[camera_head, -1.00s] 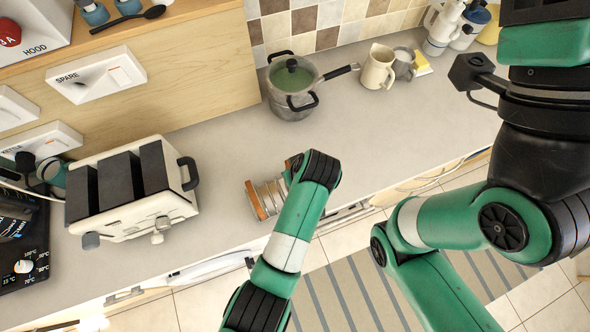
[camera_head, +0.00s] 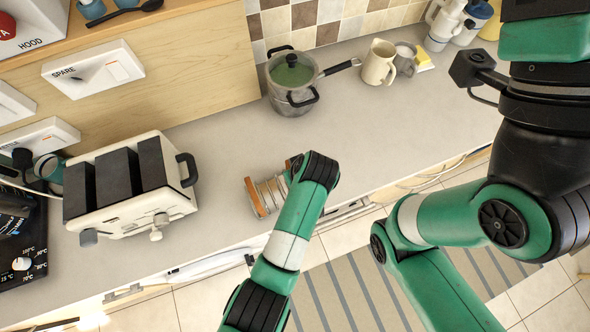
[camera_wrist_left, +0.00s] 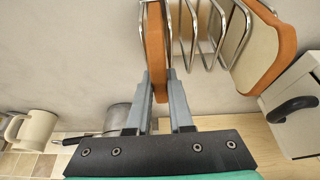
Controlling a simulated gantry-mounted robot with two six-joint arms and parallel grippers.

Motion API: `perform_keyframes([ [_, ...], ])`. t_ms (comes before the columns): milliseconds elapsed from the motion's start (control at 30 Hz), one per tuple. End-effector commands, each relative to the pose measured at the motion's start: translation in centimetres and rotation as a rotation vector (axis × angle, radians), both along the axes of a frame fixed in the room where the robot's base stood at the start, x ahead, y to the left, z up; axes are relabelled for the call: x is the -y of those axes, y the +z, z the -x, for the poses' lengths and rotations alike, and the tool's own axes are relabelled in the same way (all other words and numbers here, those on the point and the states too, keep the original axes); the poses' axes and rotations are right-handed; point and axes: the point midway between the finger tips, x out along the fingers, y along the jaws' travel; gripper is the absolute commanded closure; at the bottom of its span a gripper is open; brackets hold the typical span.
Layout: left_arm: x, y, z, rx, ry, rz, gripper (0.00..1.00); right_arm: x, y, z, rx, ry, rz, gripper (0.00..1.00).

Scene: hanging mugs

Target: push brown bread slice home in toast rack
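The wire toast rack (camera_head: 270,192) stands on the counter near its front edge. In the left wrist view its metal loops (camera_wrist_left: 205,35) fill the top middle. A brown bread slice (camera_wrist_left: 155,45) shows edge-on at one end of the rack, between the fingers of my left gripper (camera_wrist_left: 160,85), which look closed on it. A second slice with a pale face and brown crust (camera_wrist_left: 258,50) stands at the other end; its brown edge shows in the head view (camera_head: 255,198). In the head view my left wrist hides the fingers and the gripped slice. My right gripper is out of view.
A white toaster (camera_head: 130,190) with dark slots stands left of the rack. A pot (camera_head: 292,85), a cream jug (camera_head: 379,62) and a small grey cup (camera_head: 405,58) stand along the back. The counter between the rack and the pot is clear.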

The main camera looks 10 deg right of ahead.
Motion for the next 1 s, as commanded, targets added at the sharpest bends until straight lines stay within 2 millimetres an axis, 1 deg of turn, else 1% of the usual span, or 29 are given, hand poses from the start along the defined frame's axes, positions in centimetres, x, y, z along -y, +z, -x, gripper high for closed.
perform_keyframes([
  [33,0.0,0.0,0.0,0.0,0.0,0.0,0.72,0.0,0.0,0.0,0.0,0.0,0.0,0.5],
  [167,0.0,0.0,0.0,0.0,0.0,0.0,0.49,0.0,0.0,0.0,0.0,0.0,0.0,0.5],
  [200,0.0,0.0,0.0,0.0,0.0,0.0,0.46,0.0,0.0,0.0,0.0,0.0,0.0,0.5],
  [467,0.0,0.1,0.0,0.0,0.0,0.0,0.46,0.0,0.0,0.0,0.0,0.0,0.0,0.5],
  [567,0.1,0.8,0.2,0.001,0.0,0.001,0.46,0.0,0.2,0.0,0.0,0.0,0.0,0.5],
  [667,0.3,2.3,0.8,0.004,-0.002,0.003,0.46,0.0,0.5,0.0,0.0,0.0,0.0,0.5],
  [900,0.8,7.5,2.9,0.004,-0.001,0.003,0.46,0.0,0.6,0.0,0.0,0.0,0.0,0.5],
  [1000,1.0,9.3,3.6,0.004,-0.002,0.003,0.46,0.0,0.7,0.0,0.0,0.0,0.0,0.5],
])
